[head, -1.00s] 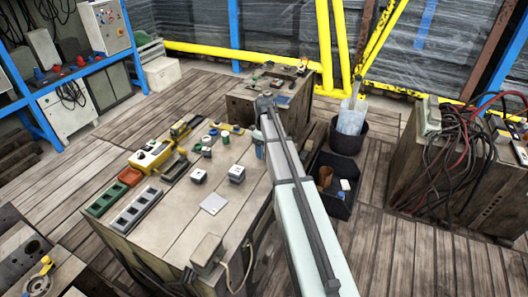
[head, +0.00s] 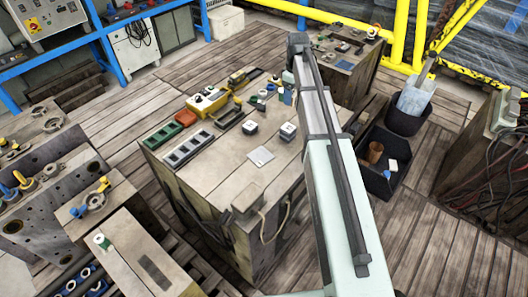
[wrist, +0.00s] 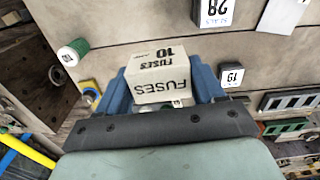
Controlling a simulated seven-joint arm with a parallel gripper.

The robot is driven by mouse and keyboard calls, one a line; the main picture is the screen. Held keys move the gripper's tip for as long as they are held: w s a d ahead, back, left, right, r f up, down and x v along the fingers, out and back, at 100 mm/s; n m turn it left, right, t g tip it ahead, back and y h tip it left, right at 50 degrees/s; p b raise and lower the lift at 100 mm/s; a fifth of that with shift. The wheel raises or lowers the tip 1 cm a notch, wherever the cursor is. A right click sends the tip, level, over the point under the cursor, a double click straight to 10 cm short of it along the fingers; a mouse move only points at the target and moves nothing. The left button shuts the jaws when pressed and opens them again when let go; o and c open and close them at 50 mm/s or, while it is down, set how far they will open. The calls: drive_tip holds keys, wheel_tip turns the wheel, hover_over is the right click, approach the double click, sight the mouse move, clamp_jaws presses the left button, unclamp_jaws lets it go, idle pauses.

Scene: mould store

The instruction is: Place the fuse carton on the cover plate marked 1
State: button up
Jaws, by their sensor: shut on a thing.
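My gripper (wrist: 160,76) has blue fingers on either side of a white fuse carton (wrist: 158,78) with black "FUSES" and "10" lettering, and is shut on it. In the head view my arm hides most of the gripper; a bit of blue (head: 288,97) shows beside the arm, and I cannot make out the carton there. A flat pale plate (head: 261,156) lies on the workbench (head: 215,185); any mark on it is too small to read. A similar pale plate (wrist: 284,14) is partly cut off at the top of the wrist view.
Two small blocks stand on the bench near the plate (head: 250,127) (head: 288,131); labels 28 (wrist: 215,12) and 19 (wrist: 232,75) show in the wrist view. Bench space left of the plate is clear.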

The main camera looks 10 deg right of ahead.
drive_tip(key=s+a+n, duration=0.1)
drive_tip(key=s+a, duration=0.2)
drive_tip(key=a, duration=0.4)
drive_tip(key=m, duration=0.2)
hover_over(260, 156)
drive_tip(key=shift+f, duration=4.95)
drive_tip(key=o, duration=1.1)
drive_tip(key=shift+f, duration=0.15)
wheel_tip(260, 156, up, 12)
drive_tip(key=shift+r, duration=0.2)
